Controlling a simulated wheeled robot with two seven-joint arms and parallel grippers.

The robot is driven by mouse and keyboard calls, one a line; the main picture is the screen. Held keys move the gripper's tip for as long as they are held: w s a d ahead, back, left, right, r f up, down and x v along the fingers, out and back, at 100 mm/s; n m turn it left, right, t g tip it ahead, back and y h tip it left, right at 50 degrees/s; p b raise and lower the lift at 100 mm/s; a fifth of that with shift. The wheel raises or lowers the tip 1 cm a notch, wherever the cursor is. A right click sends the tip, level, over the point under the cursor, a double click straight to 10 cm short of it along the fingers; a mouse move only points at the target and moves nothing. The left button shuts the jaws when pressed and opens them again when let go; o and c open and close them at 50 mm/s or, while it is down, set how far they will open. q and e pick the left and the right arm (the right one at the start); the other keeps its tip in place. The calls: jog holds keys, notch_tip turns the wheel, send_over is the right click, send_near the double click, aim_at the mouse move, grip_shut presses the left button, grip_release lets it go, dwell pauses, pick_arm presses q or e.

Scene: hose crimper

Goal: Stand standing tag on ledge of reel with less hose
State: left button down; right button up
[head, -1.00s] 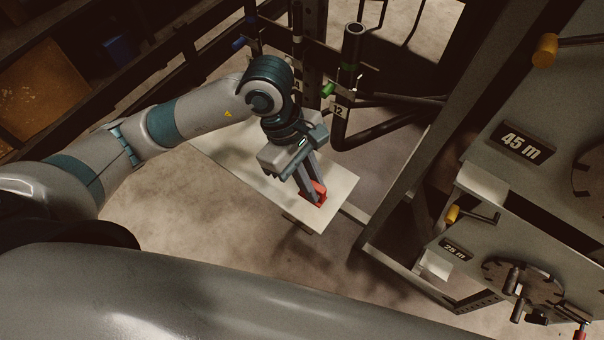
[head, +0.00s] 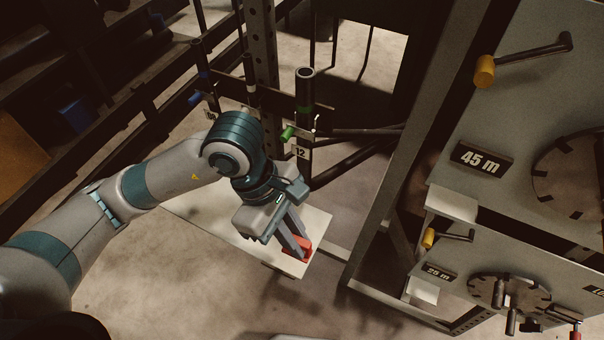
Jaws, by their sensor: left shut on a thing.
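My left gripper (head: 294,240) points down over the white board (head: 205,212) and is shut on a small red standing tag (head: 303,251) near the board's right end. The tag looks to be at the board's surface; I cannot tell whether it still touches. Two reels stand at the right. The upper one has a plate marked 45 m (head: 482,158), the lower one a plate that seems to read 25 m (head: 439,272). A pale ledge (head: 451,204) shows by the upper reel and another pale ledge (head: 423,290) by the lower one. My right gripper is not in view.
A crank with a yellow knob (head: 485,71) juts from the upper reel, a smaller yellow-knobbed crank (head: 429,238) from the lower. Frame posts stand between board and reels.

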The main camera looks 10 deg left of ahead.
pick_arm(q)
jog(key=shift+w+a, duration=0.1)
jog(key=shift+w, duration=0.05)
jog(key=shift+w+a+f+m, duration=0.1)
jog(key=shift+w+a+m, duration=0.25)
jog(key=shift+a+m, duration=0.15)
jog(key=w+a+r+m+g+y, duration=0.1)
jog(key=w+a+r+m+y, duration=0.1)
jog(key=w+a+m, duration=0.3)
jog(key=w+a+r+m+g+y, duration=0.2)
jog(key=w+a+m, duration=0.3)
jog(key=a+m, duration=0.3)
jog(key=shift+a+r, duration=0.3)
jog(key=shift+a, duration=0.6)
jog(key=shift+d, duration=0.1)
